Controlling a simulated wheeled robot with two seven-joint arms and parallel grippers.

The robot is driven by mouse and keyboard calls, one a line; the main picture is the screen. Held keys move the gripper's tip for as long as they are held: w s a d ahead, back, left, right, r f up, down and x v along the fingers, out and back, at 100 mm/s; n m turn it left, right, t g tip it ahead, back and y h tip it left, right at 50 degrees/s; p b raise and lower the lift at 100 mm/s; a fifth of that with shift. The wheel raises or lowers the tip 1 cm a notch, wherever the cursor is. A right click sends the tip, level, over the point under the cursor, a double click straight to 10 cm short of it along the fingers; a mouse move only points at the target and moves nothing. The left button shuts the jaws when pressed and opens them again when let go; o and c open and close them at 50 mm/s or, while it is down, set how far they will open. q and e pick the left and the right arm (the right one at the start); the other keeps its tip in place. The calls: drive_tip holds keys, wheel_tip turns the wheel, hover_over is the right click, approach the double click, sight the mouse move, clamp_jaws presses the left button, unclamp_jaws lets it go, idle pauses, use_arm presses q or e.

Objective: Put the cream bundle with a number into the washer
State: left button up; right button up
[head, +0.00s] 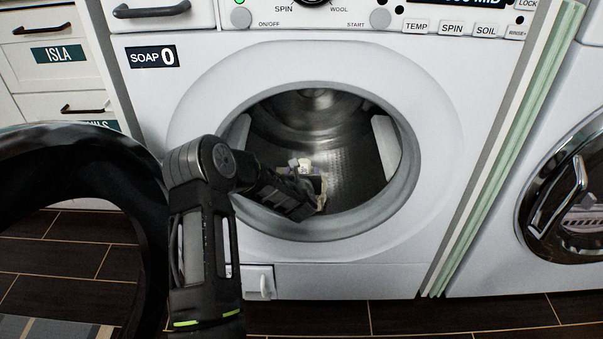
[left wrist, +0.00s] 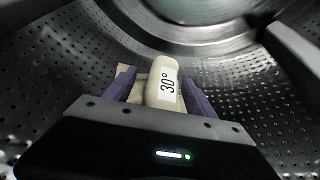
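The cream bundle (left wrist: 153,88) has a white tag reading 30° and lies between the two purple fingers of my left gripper in the left wrist view. In the head view, only small parts of the bundle (head: 319,201) show past my gripper. My left gripper (head: 312,185) reaches through the round opening of the white washer (head: 440,75) into the lower part of its metal drum (head: 345,150). The fingers appear closed against both sides of the bundle (left wrist: 158,95). Whether the bundle touches the drum floor is unclear. My right gripper is out of view.
A large dark ring, apparently the washer's open door (head: 90,150), stands left of the opening. Pale drum paddles (head: 387,147) stick inward. A second machine with a closed round door (head: 565,195) stands at right. Drawers (head: 60,55) stand at left.

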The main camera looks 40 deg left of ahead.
use_arm(q)
drive_tip(key=shift+r, duration=0.15)
drive_tip(key=shift+r+p, duration=0.25)
drive_tip(key=shift+p, duration=0.2)
drive_tip(key=shift+s+d+r+p, duration=0.3)
drive_tip(key=shift+r+p, duration=0.25)
drive_tip(key=shift+p, duration=0.15)
drive_tip(key=p+v, duration=0.3)
drive_tip(key=v, duration=0.8)
drive_tip(key=shift+f, duration=0.2)
